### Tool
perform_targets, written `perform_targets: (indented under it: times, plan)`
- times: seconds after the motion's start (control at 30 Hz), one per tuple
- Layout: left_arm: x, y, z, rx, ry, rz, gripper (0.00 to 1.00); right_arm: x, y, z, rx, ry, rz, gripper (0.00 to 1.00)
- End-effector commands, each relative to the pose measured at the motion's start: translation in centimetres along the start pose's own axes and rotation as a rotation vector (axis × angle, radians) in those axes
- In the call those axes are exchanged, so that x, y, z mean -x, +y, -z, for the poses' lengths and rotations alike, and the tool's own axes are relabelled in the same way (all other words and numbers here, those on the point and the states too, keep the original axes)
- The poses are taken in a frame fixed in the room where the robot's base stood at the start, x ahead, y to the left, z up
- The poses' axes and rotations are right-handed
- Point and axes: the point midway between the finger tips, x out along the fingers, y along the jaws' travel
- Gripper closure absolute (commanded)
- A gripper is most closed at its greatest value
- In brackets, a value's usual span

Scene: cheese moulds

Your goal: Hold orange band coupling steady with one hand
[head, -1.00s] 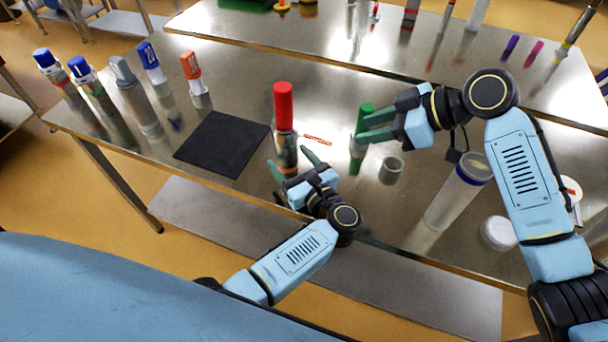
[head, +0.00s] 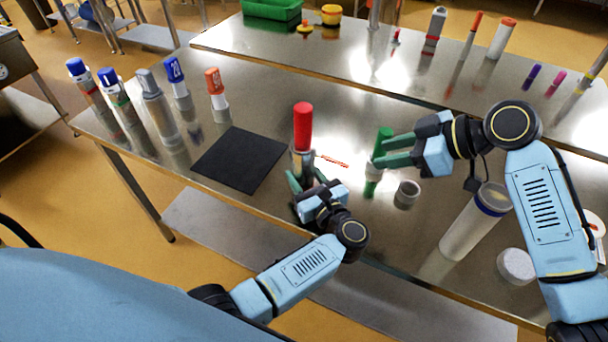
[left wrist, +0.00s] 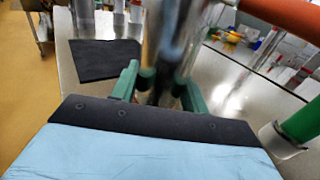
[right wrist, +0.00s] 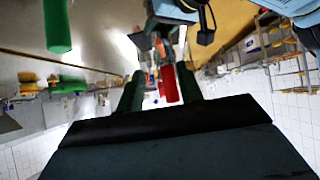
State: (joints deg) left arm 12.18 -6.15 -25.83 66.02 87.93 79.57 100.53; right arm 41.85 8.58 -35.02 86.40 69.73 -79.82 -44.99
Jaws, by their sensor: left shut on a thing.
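A metallic cylinder (head: 301,163) with a tall red top (head: 302,126) stands upright near the table's front edge. My left gripper (head: 306,180) is shut on its lower part. In the left wrist view the blurred shiny body (left wrist: 166,50) stands between the green fingers. An orange-red tube (left wrist: 285,16) crosses that view's upper right corner. I cannot make out a separate orange band on the held piece. In the right wrist view the red top (right wrist: 170,84) shows beyond the spread fingers.
A grey cup-like ring (head: 407,194), a clear tube with a blue rim (head: 468,230) and a white round piece (head: 516,266) are at the right. A black mat (head: 240,160) lies left. Several capped cylinders, including an orange-capped one (head: 216,90), stand at back left.

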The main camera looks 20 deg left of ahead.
Motion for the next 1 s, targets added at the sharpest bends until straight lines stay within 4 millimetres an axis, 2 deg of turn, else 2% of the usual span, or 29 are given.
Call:
perform_targets:
  times: [0.03,0.13,0.27,0.5,0.7,0.83,1.0]
  plan:
    - [0.0,0.0,0.0,0.0,0.0,0.0,0.92,0.0,0.0,0.0,0.001,0.0,0.0,0.69]
    - [0.0,0.0,0.0,0.0,0.0,0.0,0.92,-0.1,-0.1,0.6,0.037,-0.011,0.007,0.82]
    - [0.0,0.0,0.0,0.0,0.001,0.0,0.92,-0.6,-0.7,2.8,0.213,-0.07,0.039,0.99]
    - [0.0,0.0,0.0,0.0,0.001,0.001,0.92,-1.5,-2.6,8.5,0.838,-0.331,0.183,1.0]
    - [0.0,0.0,0.0,0.0,0.0,0.0,0.92,-0.9,-3.5,11.1,1.284,-0.58,0.337,1.0]
    - [0.0,0.0,0.0,0.0,0.0,0.0,0.92,-0.3,-3.5,12.0,1.454,-0.699,0.42,1.0]
    - [0.0,0.0,0.0,0.0,0.0,0.0,0.92,0.1,-3.5,12.2,1.546,-0.771,0.476,1.0]
